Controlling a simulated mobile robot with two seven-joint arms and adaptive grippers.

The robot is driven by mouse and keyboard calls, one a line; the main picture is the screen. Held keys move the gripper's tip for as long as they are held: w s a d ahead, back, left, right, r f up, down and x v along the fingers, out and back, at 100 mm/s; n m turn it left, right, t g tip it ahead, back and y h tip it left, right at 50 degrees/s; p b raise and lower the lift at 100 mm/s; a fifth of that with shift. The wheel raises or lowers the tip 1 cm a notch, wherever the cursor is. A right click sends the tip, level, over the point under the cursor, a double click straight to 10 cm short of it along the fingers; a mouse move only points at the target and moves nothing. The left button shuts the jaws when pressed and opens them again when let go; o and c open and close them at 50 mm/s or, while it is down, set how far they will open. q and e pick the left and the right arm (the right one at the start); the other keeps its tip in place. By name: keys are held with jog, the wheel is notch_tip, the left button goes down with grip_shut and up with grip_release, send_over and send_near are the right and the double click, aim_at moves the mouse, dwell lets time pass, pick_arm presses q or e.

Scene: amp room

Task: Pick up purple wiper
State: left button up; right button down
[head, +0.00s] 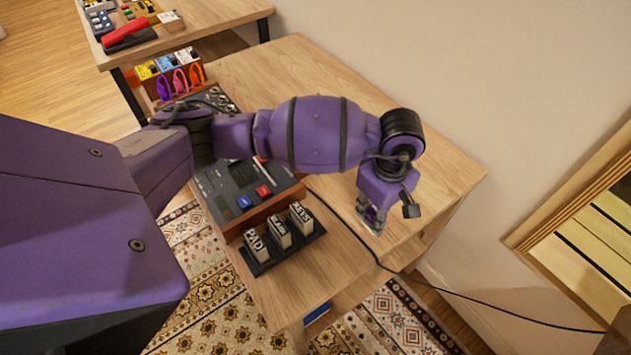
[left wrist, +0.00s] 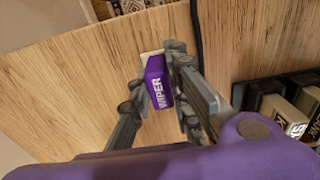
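The purple wiper (left wrist: 158,85), with white "WIPER" lettering and a pale end, is at the wooden tabletop in the left wrist view. My left gripper (left wrist: 160,75) has one finger on each side of it, and both appear to press against its sides. In the head view my left gripper (head: 371,216) points down near the right edge of the wooden table (head: 320,75). There the wiper is mostly hidden by the gripper, with only a pale bit at the fingertips. I cannot tell whether it is clear of the table. My right gripper is out of view.
A black tray (head: 262,268) with several lettered blocks stands left of the gripper. A console (head: 235,190) with blue and red buttons lies behind it, partly under my arm. A black cable (head: 345,232) runs past the gripper. Free tabletop lies towards the wall.

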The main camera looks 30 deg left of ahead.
pick_arm(q)
jog(key=shift+w+r, duration=0.15)
jog(key=shift+r, duration=0.1)
grip_shut()
jog(key=shift+r, duration=0.25)
notch_tip(320, 180, up, 2)
jog(key=shift+r, duration=0.1)
jog(key=s+d+r, duration=0.8)
jog(key=s+r, duration=0.2)
jog(key=s, duration=0.1)
jog(key=shift+s+d+b, duration=0.15)
jog(key=shift+d+b, duration=0.15)
jog(key=shift+b, duration=0.05)
jog(key=shift+o, duration=1.4)
grip_release()
grip_shut()
